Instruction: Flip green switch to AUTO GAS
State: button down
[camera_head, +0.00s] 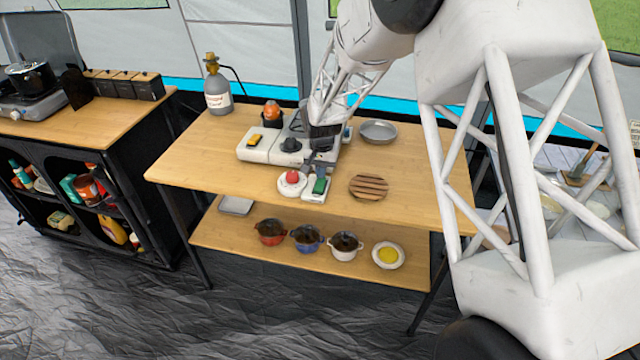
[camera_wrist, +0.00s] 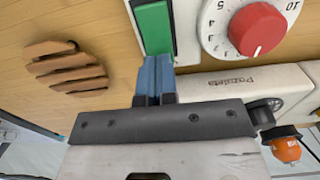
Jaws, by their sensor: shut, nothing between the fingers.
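The green switch (camera_head: 319,186) sits on a small white box on the tabletop, right of the red knob. In the wrist view the green switch (camera_wrist: 153,27) is at the top, on its white plate. My gripper (camera_wrist: 155,62) is shut with nothing between its blue fingertips. The fingertips are at the near end of the green switch; I cannot tell whether they touch it. In the head view my gripper (camera_head: 320,157) is low over the table, just behind the switch box. No AUTO GAS label is readable.
A red dial (camera_head: 292,177) on a white round base stands next to the switch. A wooden trivet (camera_head: 369,187) lies on the right. A white appliance (camera_head: 258,146), a metal plate (camera_head: 378,131) and a gas bottle (camera_head: 217,92) stand behind. The table's front right is clear.

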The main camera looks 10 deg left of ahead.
jog(key=shift+f, duration=0.7)
dwell(0.6)
jog(key=shift+r, duration=3.45)
jog(key=shift+r, duration=0.1)
